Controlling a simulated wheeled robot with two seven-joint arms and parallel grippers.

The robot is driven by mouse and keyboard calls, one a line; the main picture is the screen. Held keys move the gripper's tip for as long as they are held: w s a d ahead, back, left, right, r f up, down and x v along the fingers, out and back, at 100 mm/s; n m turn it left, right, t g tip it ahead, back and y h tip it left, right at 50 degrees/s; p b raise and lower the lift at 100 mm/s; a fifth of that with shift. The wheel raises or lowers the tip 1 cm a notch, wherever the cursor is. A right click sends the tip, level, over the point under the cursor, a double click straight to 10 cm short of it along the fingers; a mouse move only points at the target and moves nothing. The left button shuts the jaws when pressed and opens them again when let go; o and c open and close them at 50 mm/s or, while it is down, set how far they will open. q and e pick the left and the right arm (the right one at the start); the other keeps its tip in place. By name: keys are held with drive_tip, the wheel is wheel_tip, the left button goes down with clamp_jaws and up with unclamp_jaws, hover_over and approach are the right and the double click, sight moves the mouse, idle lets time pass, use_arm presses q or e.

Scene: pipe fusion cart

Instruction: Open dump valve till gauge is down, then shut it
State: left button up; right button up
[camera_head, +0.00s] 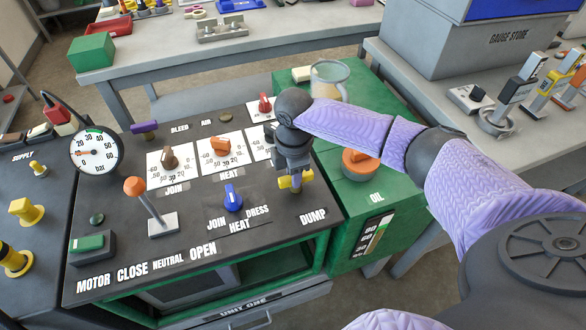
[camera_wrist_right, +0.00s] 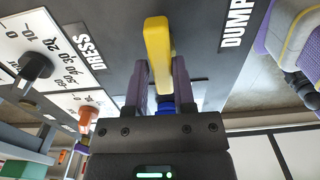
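The yellow dump valve handle (camera_head: 284,183) is on the panel's right side, by the DUMP label. My right gripper (camera_head: 294,172) comes down over it from above. The round white pressure gauge (camera_head: 96,152) stands at the panel's left edge, marked in bar. Its needle is too small to read surely. My left gripper is not in view.
The blue heat selector (camera_head: 233,198), orange-knobbed lever (camera_head: 148,203) and orange heat dial (camera_head: 220,146) are left of my gripper. The green oil tank has an orange cap (camera_head: 360,160), and a glass mug (camera_head: 329,81) stands behind it. My right arm crosses above the tank.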

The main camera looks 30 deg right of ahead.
clamp_jaws()
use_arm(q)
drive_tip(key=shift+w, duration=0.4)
use_arm(e)
drive_tip(key=shift+s+a, duration=0.1)
